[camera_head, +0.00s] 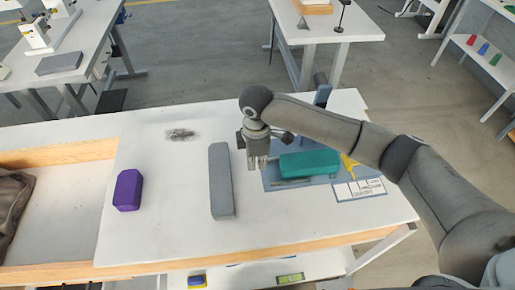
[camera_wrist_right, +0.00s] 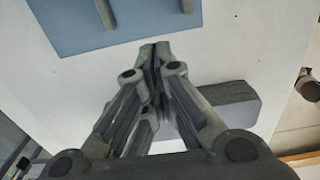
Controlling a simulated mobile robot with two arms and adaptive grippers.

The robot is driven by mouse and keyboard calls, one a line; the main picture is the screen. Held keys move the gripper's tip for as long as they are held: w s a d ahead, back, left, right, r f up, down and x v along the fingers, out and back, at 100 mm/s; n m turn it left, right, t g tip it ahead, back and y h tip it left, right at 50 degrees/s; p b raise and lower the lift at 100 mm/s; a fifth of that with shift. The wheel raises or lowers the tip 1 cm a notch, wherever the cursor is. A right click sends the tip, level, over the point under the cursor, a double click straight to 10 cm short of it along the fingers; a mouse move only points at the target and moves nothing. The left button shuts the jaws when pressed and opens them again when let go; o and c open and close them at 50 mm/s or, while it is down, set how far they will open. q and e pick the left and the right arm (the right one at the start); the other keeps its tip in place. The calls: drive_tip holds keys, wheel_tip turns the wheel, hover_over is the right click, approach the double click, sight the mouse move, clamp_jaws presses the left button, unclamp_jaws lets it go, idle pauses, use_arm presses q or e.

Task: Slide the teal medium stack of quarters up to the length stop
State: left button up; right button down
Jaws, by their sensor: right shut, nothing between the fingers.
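The teal stack (camera_head: 310,163) lies lengthwise on the blue-grey board (camera_head: 272,181) at the right of the white table. My right gripper (camera_head: 257,163) is shut and empty, just left of the teal stack's left end, with its fingers pointing down. In the right wrist view the shut fingertips (camera_wrist_right: 155,48) are over white table near the edge of the blue board (camera_wrist_right: 120,30); the teal stack is not seen there. A yellow piece (camera_head: 349,166) is near the teal stack's right end, partly hidden by my right arm. I cannot tell which part is the length stop. My left gripper is not in view.
A long grey block (camera_head: 221,182) lies left of my right gripper. A purple block (camera_head: 128,190) lies farther left. A white printed card (camera_head: 360,190) is at the board's front right. The white table (camera_head: 175,220) between the purple and grey blocks is clear.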

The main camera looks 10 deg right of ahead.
sight(281, 164)
wheel_tip(281, 164, down, 4)
drive_tip(key=shift+w+r+p, duration=0.1)
drive_tip(key=shift+w+p, duration=0.05)
drive_tip(key=shift+p, duration=0.15)
drive_tip(key=d, duration=0.1)
drive_tip(key=d+p, duration=0.1)
drive_tip(key=shift+d+r, duration=0.25)
drive_tip(key=shift+d, duration=0.5)
drive_tip(key=shift+d+p, duration=0.25)
drive_tip(key=shift+p, duration=0.05)
drive_tip(key=shift+f, duration=0.1)
drive_tip(key=shift+d+p, duration=0.9)
drive_tip(key=shift+d, duration=0.65)
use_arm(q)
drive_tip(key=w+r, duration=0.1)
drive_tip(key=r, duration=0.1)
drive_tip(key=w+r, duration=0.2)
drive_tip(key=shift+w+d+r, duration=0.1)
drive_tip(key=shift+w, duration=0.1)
